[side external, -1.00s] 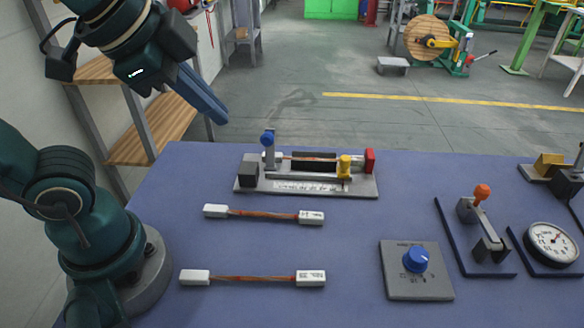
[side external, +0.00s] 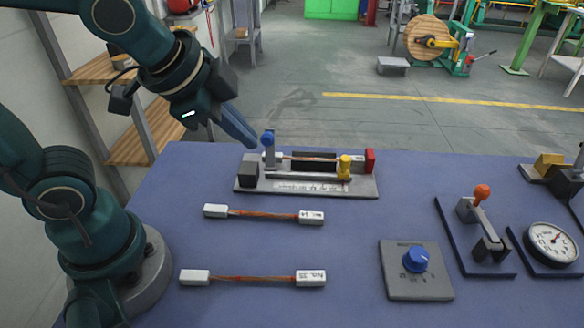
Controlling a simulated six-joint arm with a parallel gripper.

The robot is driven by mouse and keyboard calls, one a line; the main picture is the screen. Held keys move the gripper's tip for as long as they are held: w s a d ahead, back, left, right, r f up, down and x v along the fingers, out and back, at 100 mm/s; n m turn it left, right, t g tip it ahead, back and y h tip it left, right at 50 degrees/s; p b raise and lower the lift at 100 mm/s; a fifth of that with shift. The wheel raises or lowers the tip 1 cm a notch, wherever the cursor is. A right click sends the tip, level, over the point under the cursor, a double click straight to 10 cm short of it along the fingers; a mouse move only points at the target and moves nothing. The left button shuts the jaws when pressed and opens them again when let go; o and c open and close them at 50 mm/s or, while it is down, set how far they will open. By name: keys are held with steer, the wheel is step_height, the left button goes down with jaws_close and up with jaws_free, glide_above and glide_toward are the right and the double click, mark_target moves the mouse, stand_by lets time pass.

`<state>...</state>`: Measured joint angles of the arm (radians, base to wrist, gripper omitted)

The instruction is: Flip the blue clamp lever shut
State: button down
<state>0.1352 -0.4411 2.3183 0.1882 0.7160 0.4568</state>
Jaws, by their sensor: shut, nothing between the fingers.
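The blue clamp lever (side external: 268,139) stands upright at the left end of the grey clamp fixture (side external: 360,188), its round blue knob on top. A cable sample (side external: 312,156) with white end blocks lies along the fixture behind the lever. A yellow knob (side external: 345,166) and a red block (side external: 370,160) are at the fixture's right end. My gripper (side external: 254,142) is shut and empty. Its fingertips are just left of the blue knob, at about its height; I cannot tell if they touch it.
Two cable samples (side external: 265,214) (side external: 252,279) lie on the blue table (side external: 350,235) in front of the fixture. A blue dial on a plate (side external: 417,280), an orange-knobbed lever (side external: 481,220) and a round gauge (side external: 551,240) stand to the right.

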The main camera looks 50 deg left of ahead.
mark_target(269, 135)
steer(key=w+a+f, duration=0.3)
steer(key=w+f, duration=0.1)
steer(key=shift+w, duration=0.25)
steer(key=shift+w+a+r, duration=0.1)
stand_by(0.6)
steer(key=shift+w+a+r+g+h, duration=0.25)
steer(key=shift+w+a+g+h, duration=0.35)
steer(key=shift+g, duration=0.1)
steer(key=shift+w+a+r+n+g+h, duration=0.15)
steer(key=shift+w+a+n+g+h, duration=0.25)
steer(key=shift+w+a+g+h, duration=1.1)
steer(key=shift+w+a+g, duration=0.1)
steer(key=shift+w+a, duration=0.15)
steer(key=w+a+f+h, duration=0.1)
steer(key=w+a+f, duration=0.4)
steer(key=shift+w+a+n+g, duration=0.2)
steer(key=shift+n+g, duration=0.1)
steer(key=shift+g, duration=0.1)
